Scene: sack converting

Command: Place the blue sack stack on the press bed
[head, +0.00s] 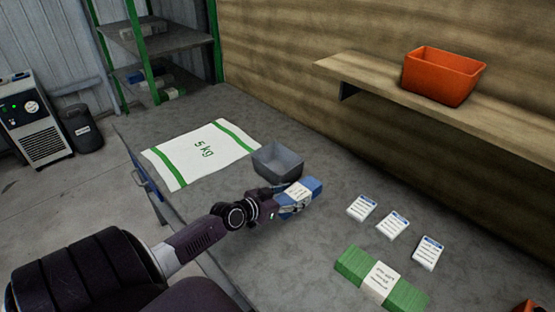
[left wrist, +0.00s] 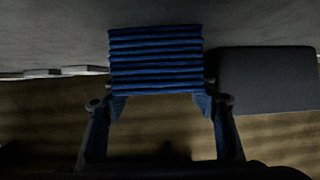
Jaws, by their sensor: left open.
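The blue sack stack (head: 311,186), with a white label band, lies on the grey table near the middle of the head view. My left gripper (head: 283,202) is open at the near left end of the stack. In the left wrist view, the layered blue stack (left wrist: 155,50) lies ahead between the two spread fingers of the gripper (left wrist: 160,102). I cannot tell whether the fingers touch it. No press bed can be made out in either view. My right gripper is not in view.
A grey bin (head: 279,166) stands right beside the blue stack. A white 5 kg sack (head: 185,160) lies flat to the left. Several white cards (head: 393,225) and a green stack (head: 355,264) lie to the right. An orange bin (head: 441,78) sits on the wall shelf (head: 350,73).

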